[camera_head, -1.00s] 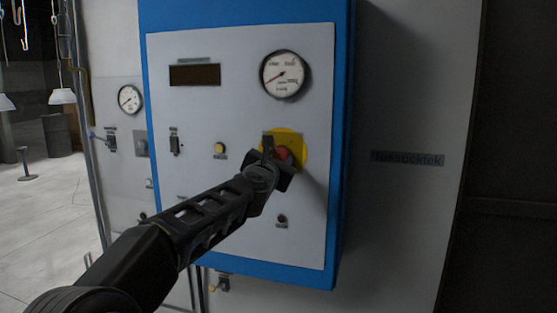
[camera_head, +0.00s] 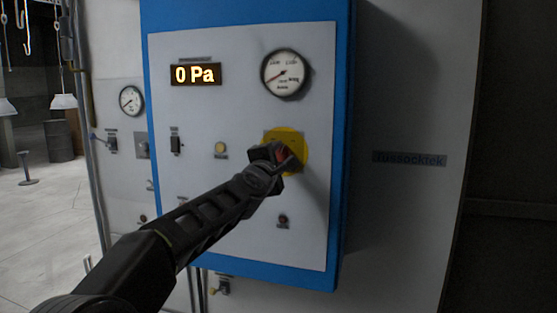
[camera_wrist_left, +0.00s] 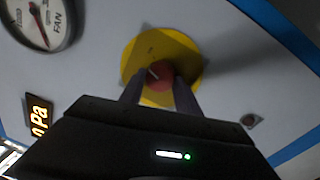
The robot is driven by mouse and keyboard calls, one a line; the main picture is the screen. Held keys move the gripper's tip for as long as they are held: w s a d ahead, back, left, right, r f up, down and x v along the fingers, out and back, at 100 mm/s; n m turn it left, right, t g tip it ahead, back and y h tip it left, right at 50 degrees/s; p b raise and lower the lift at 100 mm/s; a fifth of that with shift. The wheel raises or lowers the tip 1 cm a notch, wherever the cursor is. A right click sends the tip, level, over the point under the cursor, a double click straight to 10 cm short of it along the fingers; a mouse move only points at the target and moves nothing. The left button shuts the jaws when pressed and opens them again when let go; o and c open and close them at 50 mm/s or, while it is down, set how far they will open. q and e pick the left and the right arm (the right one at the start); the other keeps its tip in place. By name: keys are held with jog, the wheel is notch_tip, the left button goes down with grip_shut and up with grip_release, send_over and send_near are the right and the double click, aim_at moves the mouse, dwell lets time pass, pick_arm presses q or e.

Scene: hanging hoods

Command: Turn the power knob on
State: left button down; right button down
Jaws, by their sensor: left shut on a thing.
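The power knob is red and sits on a round yellow plate (camera_head: 291,139) on the panel of a blue-framed control box. In the head view my left gripper (camera_head: 281,157) covers most of the knob (camera_head: 284,154). In the left wrist view the two fingers (camera_wrist_left: 159,90) stand on either side of the red knob (camera_wrist_left: 160,76), shut on it. The yellow plate (camera_wrist_left: 184,48) shows around it, and a pale mark is on the knob. A display (camera_head: 195,74) on the panel is lit and reads "0 Pa". My right gripper is out of view.
A round gauge (camera_head: 285,73) is above the knob. A yellow button (camera_head: 220,148), a switch (camera_head: 176,141) and a small dark knob (camera_head: 283,221) are also on the panel. A grey wall with a label (camera_head: 409,159) is to the right.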

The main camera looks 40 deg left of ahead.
pick_arm(q)
jog(key=m, duration=0.4)
jog(key=shift+b, duration=0.3)
jog(key=shift+m, duration=0.3)
jog(key=c, duration=0.9)
grip_release()
jog(key=shift+o, duration=0.2)
jog(key=b+v, duration=0.1)
jog(key=v, duration=0.7)
jog(key=shift+a, duration=0.1)
